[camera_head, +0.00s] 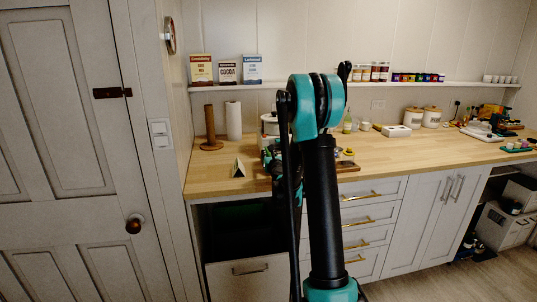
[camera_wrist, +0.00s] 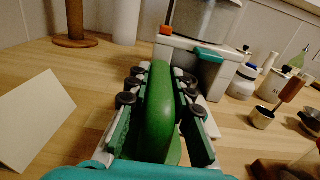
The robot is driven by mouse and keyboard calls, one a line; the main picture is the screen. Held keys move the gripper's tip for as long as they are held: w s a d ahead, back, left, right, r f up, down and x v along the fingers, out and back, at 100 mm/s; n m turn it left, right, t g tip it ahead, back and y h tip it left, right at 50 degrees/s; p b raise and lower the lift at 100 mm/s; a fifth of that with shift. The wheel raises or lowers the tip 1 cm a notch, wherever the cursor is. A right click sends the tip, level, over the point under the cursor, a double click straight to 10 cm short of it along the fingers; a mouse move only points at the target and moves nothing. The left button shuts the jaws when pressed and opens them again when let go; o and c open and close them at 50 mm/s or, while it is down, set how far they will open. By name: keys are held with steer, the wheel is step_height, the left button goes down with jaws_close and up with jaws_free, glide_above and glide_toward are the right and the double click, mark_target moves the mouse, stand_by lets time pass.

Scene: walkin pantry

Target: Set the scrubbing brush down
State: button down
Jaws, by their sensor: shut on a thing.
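My gripper (camera_wrist: 160,84) is shut on a long green object, the scrubbing brush (camera_wrist: 160,115), which lies lengthwise between the two fingers in the wrist view. Its rounded green back faces the camera, and any bristles are hidden. The brush is over the wooden countertop (camera_wrist: 70,62); I cannot tell whether it touches the wood. In the head view my arm hides most of the gripper and the brush, near the counter's front edge.
A white appliance with a grey vessel (camera_wrist: 203,18) stands just beyond the fingertips. A folded white card (camera_wrist: 32,118) stands at left. Bottles and a small metal cup (camera_wrist: 262,117) are at right. A wooden holder (camera_head: 210,128) and paper roll (camera_head: 234,120) stand at the back left.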

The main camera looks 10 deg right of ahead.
steer(key=shift+f, duration=0.15)
steer(key=c, duration=1.3)
jaws_free()
steer(key=shift+c, duration=0.2)
